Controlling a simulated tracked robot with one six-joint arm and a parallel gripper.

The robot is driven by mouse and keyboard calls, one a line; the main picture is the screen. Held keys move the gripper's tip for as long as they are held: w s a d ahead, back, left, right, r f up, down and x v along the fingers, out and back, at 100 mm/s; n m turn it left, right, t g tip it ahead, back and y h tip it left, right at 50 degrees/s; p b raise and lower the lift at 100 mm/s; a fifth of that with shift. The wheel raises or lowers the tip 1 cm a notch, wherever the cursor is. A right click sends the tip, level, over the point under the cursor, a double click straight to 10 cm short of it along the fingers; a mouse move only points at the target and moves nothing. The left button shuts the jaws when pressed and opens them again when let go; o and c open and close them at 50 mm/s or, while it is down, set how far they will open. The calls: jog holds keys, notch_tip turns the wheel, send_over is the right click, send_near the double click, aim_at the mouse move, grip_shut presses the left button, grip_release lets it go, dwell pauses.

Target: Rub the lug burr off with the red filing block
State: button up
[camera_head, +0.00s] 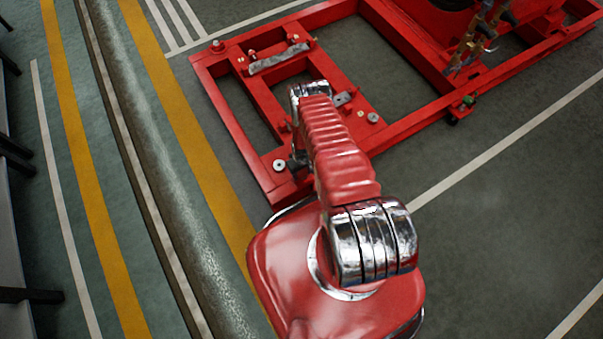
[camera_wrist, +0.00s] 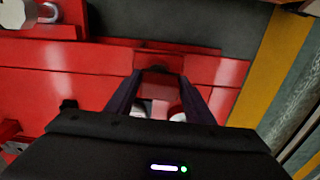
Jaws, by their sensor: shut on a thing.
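My gripper (camera_wrist: 160,77) shows in the wrist view as two dark fingers around a small red block (camera_wrist: 158,90), which I take to be the red filing block. It is shut on this block, which blends with the red frame behind it. In the head view my arm hides most of the gripper over the near left end of the red pumpset frame (camera_head: 231,120). A grey metal lug-like piece (camera_head: 342,98) shows just right of my arm. I cannot make out a burr on it, and cannot tell whether the block touches anything.
A grey bar (camera_head: 280,58) lies across the frame's far left part. Round metal discs (camera_head: 373,117) sit on the frame. A grey rounded part (camera_wrist: 15,12) is at the wrist view's top left corner. A long pipe-like rail (camera_head: 165,180) runs along the left. Open floor lies right.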

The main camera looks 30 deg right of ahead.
aim_at(306, 170)
jog(key=shift+d+f, duration=0.15)
jog(key=shift+d, duration=0.35)
jog(key=shift+d, duration=0.1)
jog(key=shift+s+d, duration=0.1)
jog(key=shift+d, duration=0.35)
jog(key=shift+r, duration=4.15)
jog(key=shift+d, duration=0.1)
